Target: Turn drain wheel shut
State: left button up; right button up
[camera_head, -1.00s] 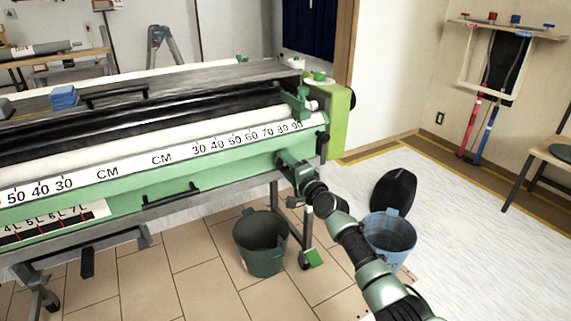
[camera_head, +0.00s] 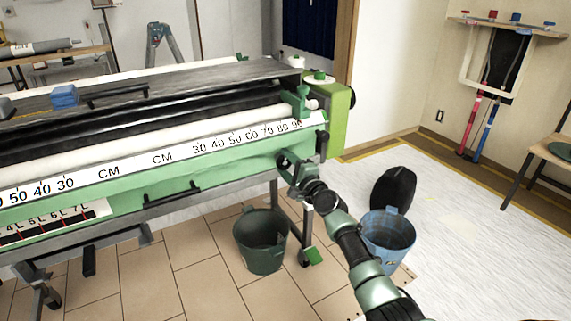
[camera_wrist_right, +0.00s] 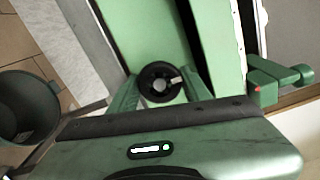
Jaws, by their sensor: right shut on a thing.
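The drain wheel is a small black ring-shaped wheel (camera_wrist_right: 160,84) on the green front of the pasting machine (camera_head: 240,158), near its right end. In the right wrist view it sits between the two green fingers of my right gripper (camera_wrist_right: 158,90), which is shut on it. In the head view my right gripper (camera_head: 286,162) reaches the machine's front below the ruler strip, and the wheel there is mostly hidden by the gripper. My left gripper is in neither view.
A dark green bucket (camera_head: 261,245) stands on the tiles below the machine's right end. A blue bucket (camera_head: 388,235) and a black rounded object (camera_head: 393,189) stand to the right of my arm.

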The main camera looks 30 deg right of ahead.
jog(key=o, duration=1.4)
jog(key=shift+c, duration=0.2)
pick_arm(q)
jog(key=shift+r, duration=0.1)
pick_arm(e)
jog(key=shift+s, duration=0.15)
jog(key=shift+s+p, duration=0.3)
jog(key=s+p, duration=0.1)
jog(key=s, duration=0.1)
jog(key=shift+s, duration=0.3)
send_near(286, 164)
jog(key=w, duration=0.2)
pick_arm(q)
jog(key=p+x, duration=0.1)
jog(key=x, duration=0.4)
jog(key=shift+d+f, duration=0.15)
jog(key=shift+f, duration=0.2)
pick_arm(e)
jog(key=shift+w, duration=0.2)
